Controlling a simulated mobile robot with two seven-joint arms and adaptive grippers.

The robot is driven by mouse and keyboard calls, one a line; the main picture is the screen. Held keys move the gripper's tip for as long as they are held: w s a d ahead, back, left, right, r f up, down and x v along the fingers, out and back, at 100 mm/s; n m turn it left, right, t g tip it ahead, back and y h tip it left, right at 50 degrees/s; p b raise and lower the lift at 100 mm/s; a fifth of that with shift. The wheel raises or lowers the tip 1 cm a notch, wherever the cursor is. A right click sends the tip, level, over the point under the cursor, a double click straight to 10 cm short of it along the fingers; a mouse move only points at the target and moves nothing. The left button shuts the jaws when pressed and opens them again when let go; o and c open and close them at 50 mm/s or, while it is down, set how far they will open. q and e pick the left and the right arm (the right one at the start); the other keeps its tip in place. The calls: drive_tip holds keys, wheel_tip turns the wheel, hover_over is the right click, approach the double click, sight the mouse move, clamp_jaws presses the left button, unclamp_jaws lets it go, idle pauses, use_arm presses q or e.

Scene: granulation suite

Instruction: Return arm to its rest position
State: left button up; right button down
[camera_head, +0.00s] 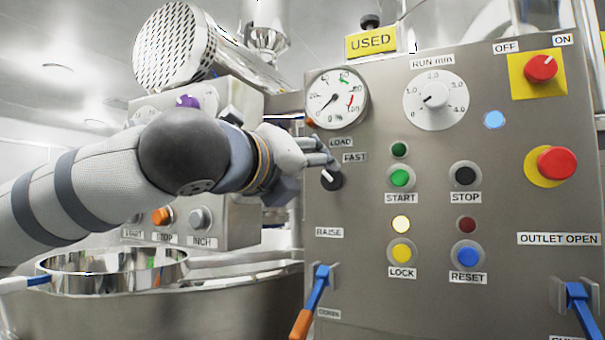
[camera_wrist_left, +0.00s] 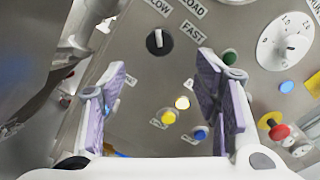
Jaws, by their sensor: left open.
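My left arm (camera_head: 100,185) reaches in from the left across the front of a grey control panel (camera_head: 370,285). My left gripper (camera_head: 318,163) is at the panel's left side, beside the black selector knob (camera_head: 331,179) below the FAST label. In the left wrist view my left gripper (camera_wrist_left: 160,68) is open, its two purple-lined fingers wide apart with nothing between them. The black knob (camera_wrist_left: 159,42), with its white pointer, shows beyond the fingertips and looks apart from them. My right gripper is in neither view.
The panel carries a gauge (camera_head: 336,98), a RUN dial (camera_head: 435,101), several buttons, and a red stop button (camera_head: 557,163). A blue-and-orange lever (camera_head: 314,300) juts out below. A second control box (camera_head: 235,225) and a steel bowl (camera_head: 110,270) lie behind and below my arm.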

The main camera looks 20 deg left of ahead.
use_arm(q)
drive_tip(key=shift+s, duration=0.45)
